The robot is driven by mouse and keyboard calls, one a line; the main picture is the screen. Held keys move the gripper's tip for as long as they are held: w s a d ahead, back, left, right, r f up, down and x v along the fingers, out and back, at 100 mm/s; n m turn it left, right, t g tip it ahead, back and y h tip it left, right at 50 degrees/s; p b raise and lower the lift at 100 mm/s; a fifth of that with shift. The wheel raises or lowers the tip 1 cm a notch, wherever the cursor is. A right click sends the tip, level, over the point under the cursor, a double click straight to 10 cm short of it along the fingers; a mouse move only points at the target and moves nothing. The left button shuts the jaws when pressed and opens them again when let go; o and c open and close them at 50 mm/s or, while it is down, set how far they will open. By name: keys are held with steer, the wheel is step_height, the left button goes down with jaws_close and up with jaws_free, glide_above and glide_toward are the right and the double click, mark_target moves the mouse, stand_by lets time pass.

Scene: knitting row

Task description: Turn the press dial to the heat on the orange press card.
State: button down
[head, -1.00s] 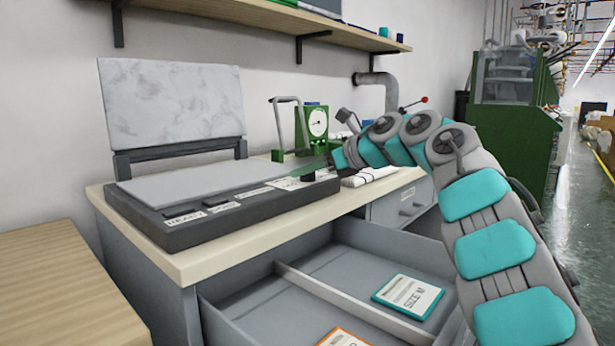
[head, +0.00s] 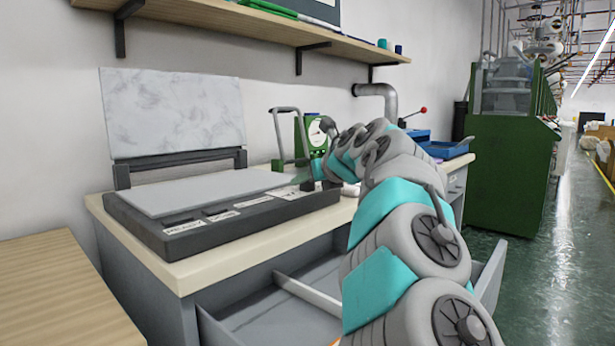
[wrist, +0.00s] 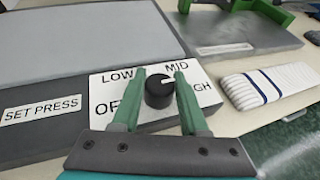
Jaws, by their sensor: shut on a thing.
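The press dial (wrist: 159,91) is a black round knob on a white label with OFF, LOW, MID and a partly covered HIGH. In the head view my gripper (head: 308,180) is at the right end of the press (head: 180,236), and the dial is hard to make out. The orange press card is not readable; only a sliver of orange shows at the bottom edge of the head view.
The press's upper plate (head: 175,110) stands open. A folded white striped cloth (wrist: 270,84) lies right of the dial. A green gauge stand (head: 313,133) is behind. The drawer (head: 270,322) below is open, partly hidden by my arm. A shelf (head: 250,22) hangs above.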

steer(key=shift+m+h+p, duration=0.3)
steer(key=shift+m+h, duration=0.1)
steer(key=shift+h, duration=0.1)
steer(key=shift+c, duration=2.2)
jaws_free()
steer(key=shift+b+v, duration=0.3)
steer(key=shift+v, duration=3.55)
steer(key=shift+s+f, duration=0.1)
steer(key=shift+f, duration=0.05)
